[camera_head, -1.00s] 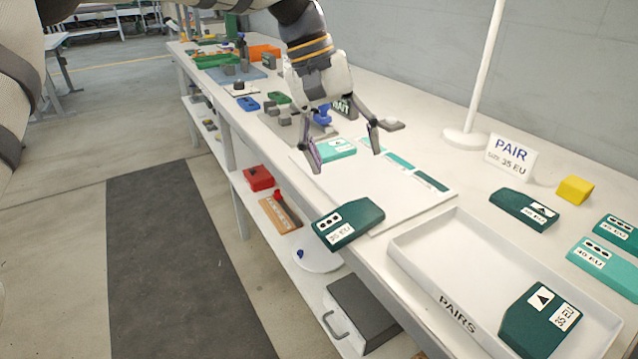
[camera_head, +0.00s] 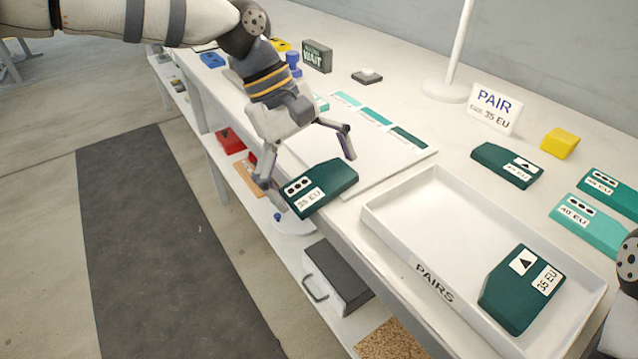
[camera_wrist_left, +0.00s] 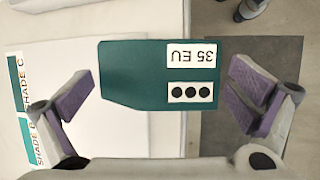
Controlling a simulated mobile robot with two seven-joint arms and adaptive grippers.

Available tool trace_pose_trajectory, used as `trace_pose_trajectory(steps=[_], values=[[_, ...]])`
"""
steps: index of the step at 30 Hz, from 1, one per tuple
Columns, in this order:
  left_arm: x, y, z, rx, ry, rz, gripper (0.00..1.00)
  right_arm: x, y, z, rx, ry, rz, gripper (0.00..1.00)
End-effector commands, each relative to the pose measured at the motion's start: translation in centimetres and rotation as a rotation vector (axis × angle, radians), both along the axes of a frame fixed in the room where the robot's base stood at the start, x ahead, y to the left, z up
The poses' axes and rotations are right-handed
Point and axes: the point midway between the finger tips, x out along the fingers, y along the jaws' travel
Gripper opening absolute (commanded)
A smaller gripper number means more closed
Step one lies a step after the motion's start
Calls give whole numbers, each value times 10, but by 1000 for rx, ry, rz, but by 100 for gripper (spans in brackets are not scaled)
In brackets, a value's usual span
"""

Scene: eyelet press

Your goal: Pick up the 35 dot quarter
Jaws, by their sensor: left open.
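The 35 dot quarter (camera_head: 335,181) is a dark green block with a three-dot label and a 35 EU label. It lies at the table's front edge, partly over the edge, beside the tray. It also shows in the left wrist view (camera_wrist_left: 130,78). My left gripper (camera_head: 312,180) is open just above it. In the left wrist view, the purple-padded fingers (camera_wrist_left: 162,98) stand on either side of the quarter, with gaps on both sides. My right gripper is not in view.
The white PAIRS tray (camera_head: 400,222) holds a dark green 35 EU triangle quarter (camera_head: 518,293). Behind are a PAIR 35 EU sign (camera_head: 493,108), a yellow block (camera_head: 560,143) and more green quarters (camera_head: 590,222). A pale shade board (camera_head: 385,160) lies behind the dot quarter.

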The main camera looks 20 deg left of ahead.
Motion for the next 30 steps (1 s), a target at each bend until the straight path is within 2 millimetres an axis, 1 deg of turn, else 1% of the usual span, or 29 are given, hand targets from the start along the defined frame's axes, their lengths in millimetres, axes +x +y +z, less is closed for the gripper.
trace_pose_trajectory(steps=[4,5,6,8,9,17,20,23,25,29,30], values=[[0,0,2,0,-3,0,100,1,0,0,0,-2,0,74],[0,0,2,0,-3,0,93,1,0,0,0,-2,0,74],[0,0,2,0,-3,0,84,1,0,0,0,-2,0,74],[0,0,2,0,-3,0,70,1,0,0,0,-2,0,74],[0,0,2,0,-3,0,66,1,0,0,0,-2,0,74],[0,0,2,1,-2,0,65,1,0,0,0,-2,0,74],[1,0,7,0,-5,0,65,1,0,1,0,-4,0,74],[1,0,21,1,-7,-1,65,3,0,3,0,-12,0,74],[1,0,39,-1,-11,0,65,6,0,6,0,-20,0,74],[-31,-6,82,2,-24,-4,65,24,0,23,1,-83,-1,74],[-42,-8,95,2,-27,-4,65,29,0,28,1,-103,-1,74]])
